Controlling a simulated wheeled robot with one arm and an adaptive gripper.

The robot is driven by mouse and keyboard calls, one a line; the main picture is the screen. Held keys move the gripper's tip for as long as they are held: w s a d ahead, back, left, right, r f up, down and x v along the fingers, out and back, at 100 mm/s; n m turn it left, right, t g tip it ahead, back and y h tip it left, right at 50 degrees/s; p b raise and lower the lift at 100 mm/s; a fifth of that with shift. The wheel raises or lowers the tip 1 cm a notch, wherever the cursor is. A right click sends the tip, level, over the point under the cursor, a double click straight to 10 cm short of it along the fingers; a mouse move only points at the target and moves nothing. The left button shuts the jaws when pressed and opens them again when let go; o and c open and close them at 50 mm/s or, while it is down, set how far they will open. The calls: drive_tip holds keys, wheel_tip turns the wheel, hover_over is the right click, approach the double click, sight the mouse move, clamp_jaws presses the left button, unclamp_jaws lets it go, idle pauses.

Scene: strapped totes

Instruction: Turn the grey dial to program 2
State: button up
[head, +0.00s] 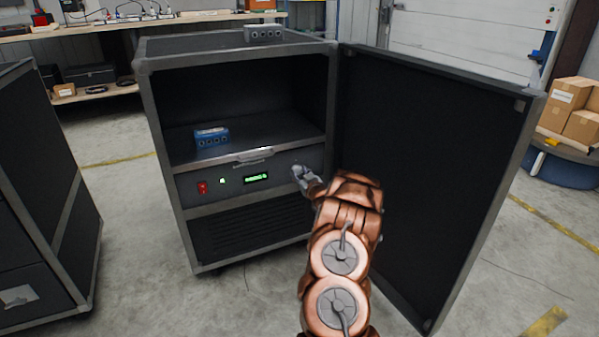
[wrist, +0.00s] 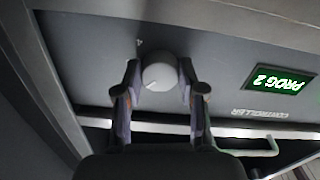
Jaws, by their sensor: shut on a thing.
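The grey dial (wrist: 160,72) is a round knob on the dark controller panel (wrist: 225,45). In the wrist view my gripper (wrist: 161,78) has one finger on each side of it and is shut on it. A pale pointer mark shows on the dial's face, toward the lower left in that view. The green display (wrist: 280,79) beside it appears upside down and reads PROG 2. In the head view my gripper (head: 305,180) is at the right end of the panel (head: 225,182) and hides the dial. The display (head: 257,178) is lit there too, its text too small to read.
The panel carries a red switch (head: 202,188) and a green light (head: 222,181). A handle (head: 254,155) sits above it. The case door (head: 430,170) stands open right of my arm. A blue box (head: 212,136) is on the shelf, and a grey box (head: 264,33) on top.

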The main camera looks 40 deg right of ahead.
drive_tip(key=o, duration=1.1)
drive_tip(key=shift+o, duration=0.2)
drive_tip(key=shift+s, duration=0.1)
drive_tip(key=v, duration=1.2)
